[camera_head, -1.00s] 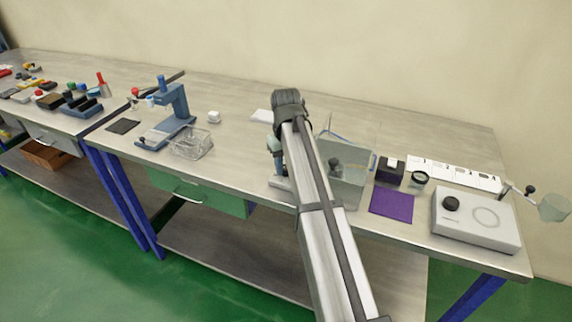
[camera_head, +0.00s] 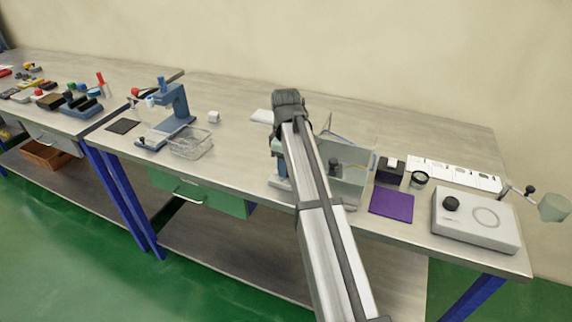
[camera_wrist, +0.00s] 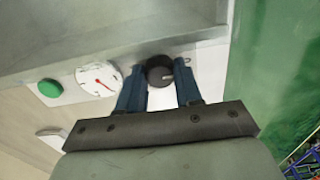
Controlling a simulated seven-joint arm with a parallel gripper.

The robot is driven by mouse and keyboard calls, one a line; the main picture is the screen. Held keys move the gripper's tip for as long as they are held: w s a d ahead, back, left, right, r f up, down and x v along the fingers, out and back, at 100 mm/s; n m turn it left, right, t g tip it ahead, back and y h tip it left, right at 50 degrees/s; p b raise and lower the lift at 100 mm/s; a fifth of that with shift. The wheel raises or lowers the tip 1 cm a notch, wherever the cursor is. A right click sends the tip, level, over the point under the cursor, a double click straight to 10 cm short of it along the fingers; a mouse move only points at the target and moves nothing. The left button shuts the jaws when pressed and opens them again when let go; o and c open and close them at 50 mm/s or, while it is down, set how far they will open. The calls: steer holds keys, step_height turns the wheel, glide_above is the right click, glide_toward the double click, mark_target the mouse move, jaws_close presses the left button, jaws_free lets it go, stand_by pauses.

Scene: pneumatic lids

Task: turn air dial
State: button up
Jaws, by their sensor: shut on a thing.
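The air dial (camera_wrist: 159,73) is a round black knob with a light pointer mark, on a pale panel under a grey metal edge in the wrist view. My gripper (camera_wrist: 160,82) has its two blue fingers on either side of the knob, shut on it. The pointer mark points to the right in that view. Left of the knob is a round white gauge (camera_wrist: 98,79) with a red needle. In the head view my arm hides the dial and the gripper tips.
A green button (camera_wrist: 50,88) sits left of the gauge. In the head view, a clear-walled box (camera_head: 348,186) stands right of my arm, with a purple mat (camera_head: 391,203) and a grey device (camera_head: 474,221) beyond.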

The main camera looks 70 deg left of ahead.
stand_by(0.4)
steer(key=o, duration=1)
steer(key=shift+o, duration=0.2)
steer(key=shift+r, duration=0.15)
step_height(320, 180, up, 14)
steer(key=shift+f, duration=0.2)
steer(key=shift+a, duration=0.1)
